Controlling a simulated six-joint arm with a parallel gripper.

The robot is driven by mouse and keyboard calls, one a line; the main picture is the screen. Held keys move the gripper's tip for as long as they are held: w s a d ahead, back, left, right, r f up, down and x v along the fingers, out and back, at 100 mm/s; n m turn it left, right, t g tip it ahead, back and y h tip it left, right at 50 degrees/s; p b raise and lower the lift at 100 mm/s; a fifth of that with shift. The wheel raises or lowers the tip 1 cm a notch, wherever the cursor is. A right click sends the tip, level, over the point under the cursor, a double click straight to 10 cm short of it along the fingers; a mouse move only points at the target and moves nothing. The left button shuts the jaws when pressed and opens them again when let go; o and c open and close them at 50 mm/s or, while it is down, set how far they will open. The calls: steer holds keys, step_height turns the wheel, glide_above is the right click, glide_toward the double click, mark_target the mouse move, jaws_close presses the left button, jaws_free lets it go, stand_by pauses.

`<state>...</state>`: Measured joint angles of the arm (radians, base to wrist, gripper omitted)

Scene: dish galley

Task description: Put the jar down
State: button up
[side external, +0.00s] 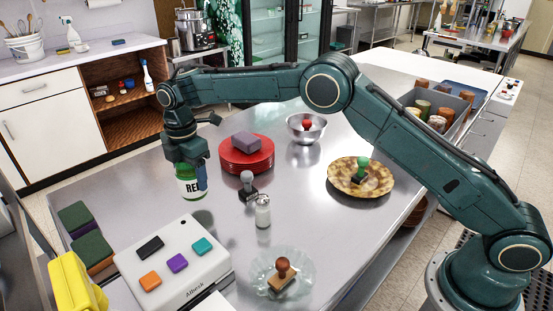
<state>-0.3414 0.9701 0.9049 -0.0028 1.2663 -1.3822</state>
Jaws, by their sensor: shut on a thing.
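The jar (190,187) is white and green with dark lettering that starts "RE". It is in the side external view, left of the middle of the steel table (330,235). My gripper (196,170) points down and is shut on the jar from above, hiding its top. The jar looks upright. I cannot tell whether its base touches the table or hangs just above it.
A red plate stack (245,160) with a mauve block (246,141) stands right of the jar. A grey stamp (247,186) and a shaker (262,211) are nearby. A white case (170,268) with coloured blocks lies in front. A steel bowl (300,130) stands farther back.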

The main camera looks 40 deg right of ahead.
mark_target(193, 186)
steer(key=shift+f, duration=1.9)
steer(key=shift+f, duration=0.15)
steer(key=o, duration=1.3)
steer(key=shift+c, duration=0.2)
step_height(193, 186, up, 11)
steer(key=shift+r, duration=0.65)
